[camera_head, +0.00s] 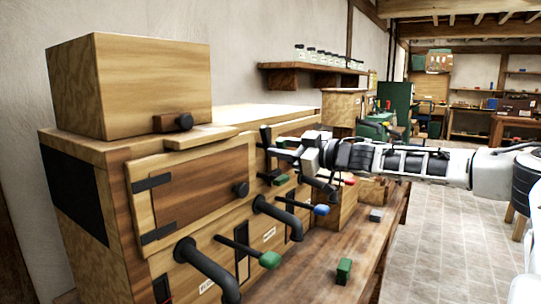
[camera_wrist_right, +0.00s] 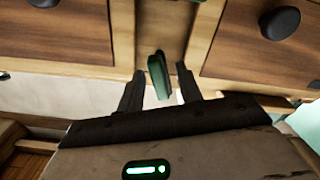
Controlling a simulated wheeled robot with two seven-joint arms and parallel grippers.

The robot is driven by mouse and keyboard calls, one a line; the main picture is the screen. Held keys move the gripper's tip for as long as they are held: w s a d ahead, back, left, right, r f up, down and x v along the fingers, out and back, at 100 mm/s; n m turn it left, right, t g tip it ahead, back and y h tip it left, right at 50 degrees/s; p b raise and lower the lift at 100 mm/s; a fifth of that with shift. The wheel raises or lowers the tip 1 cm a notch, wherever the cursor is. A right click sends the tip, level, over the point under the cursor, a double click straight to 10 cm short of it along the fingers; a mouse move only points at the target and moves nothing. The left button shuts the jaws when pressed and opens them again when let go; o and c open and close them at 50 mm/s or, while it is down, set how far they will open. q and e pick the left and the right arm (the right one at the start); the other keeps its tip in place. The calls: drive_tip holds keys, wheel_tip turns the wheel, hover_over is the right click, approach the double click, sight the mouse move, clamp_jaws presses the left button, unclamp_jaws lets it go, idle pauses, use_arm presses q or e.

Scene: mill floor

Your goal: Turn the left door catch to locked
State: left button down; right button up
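The left wooden door (camera_head: 190,190) is closed in the cabinet front, with black hinge straps on its left and a black round knob on its right. My right gripper (camera_head: 270,150) reaches in from the right, just beyond that door. In the right wrist view a green catch (camera_wrist_right: 159,75) stands on the post between two wooden doors. The open fingers of my right gripper (camera_wrist_right: 161,82) are on either side of it, with a gap showing on both sides. In the head view the catch is hidden behind the gripper. My left gripper is in no view.
Black bent pipes (camera_head: 210,268) and levers with green, blue and red ends stick out below the doors. A green block (camera_head: 344,270) and a grey block (camera_head: 376,215) lie on the wooden bench (camera_head: 385,245). A shelf with jars (camera_head: 315,66) hangs behind. Open tiled floor (camera_head: 450,230) lies to the right.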

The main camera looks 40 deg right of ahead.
drive_tip(key=shift+w, duration=0.15)
clamp_jaws()
